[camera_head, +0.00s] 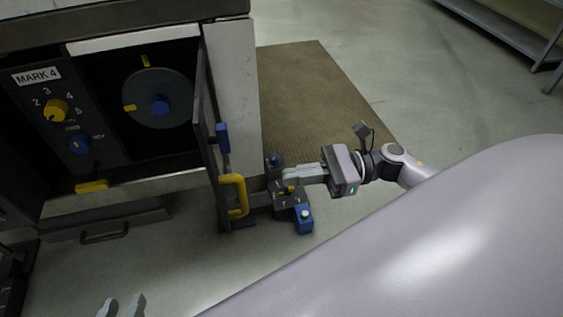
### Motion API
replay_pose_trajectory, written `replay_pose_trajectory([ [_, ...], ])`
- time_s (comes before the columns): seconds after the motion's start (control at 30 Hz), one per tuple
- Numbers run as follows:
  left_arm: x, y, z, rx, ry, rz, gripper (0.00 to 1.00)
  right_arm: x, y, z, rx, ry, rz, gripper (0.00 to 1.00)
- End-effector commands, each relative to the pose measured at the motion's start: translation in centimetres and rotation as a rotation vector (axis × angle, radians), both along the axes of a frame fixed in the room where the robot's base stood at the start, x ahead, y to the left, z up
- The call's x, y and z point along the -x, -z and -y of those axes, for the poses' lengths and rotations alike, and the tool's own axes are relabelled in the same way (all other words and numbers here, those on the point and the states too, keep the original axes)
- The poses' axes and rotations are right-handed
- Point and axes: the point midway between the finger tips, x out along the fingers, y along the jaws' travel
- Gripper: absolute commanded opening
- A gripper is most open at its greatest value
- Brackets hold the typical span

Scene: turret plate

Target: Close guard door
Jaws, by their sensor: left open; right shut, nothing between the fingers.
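The guard door (208,137) is a dark panel on the right side of the machine opening. It stands open, swung out toward me and seen nearly edge-on. It has a yellow handle (235,195) low down and a blue part (223,137) above it. My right gripper (286,175) is shut and empty, to the right of the handle and apart from it in the picture. Its fingertips are over or close to a dark control box; contact cannot be told. My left gripper (122,309) is open at the bottom edge, with only its fingertips showing.
The control box (285,200) has a blue part with a pale button (304,217). Inside the machine are a turret plate (160,98) and a "MARK 4" panel (62,115) with a yellow knob (56,110). A brown mat (315,95) lies on the floor; a shelf (510,35) stands far right.

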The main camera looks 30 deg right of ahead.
Motion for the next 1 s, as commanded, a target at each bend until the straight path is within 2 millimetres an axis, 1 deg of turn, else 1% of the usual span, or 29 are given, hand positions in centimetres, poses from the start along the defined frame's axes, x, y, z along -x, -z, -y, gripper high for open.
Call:
replay_pose_trajectory([
  [0.1, 0.0, 0.0, 0.0, 0.003, 0.001, 0.0, 0.41, -0.9, -0.2, -2.5, -0.005, -0.003, 0.004, 0.0],
  [0.3, 0.0, 0.0, 0.1, 0.005, 0.001, -0.001, 0.41, -2.5, -0.2, -6.5, -0.005, -0.001, 0.003, 0.0],
  [0.5, 0.0, 0.1, 0.1, 0.006, 0.0, -0.001, 0.41, -3.6, -0.1, -9.5, -0.005, 0.0, 0.0, 0.0],
  [0.6, 0.0, 0.1, 0.1, 0.006, 0.0, -0.001, 0.41, -4.0, -0.1, -10.4, -0.005, 0.001, -0.001, 0.0],
  [0.7, 0.0, 0.1, 0.1, 0.005, 0.0, -0.002, 0.41, -4.2, 0.0, -10.8, -0.004, 0.001, -0.002, 0.0],
  [1.0, 0.0, 0.1, 0.1, 0.006, 0.0, -0.001, 0.41, -4.2, 0.0, -10.9, -0.003, 0.002, -0.003, 0.0],
])
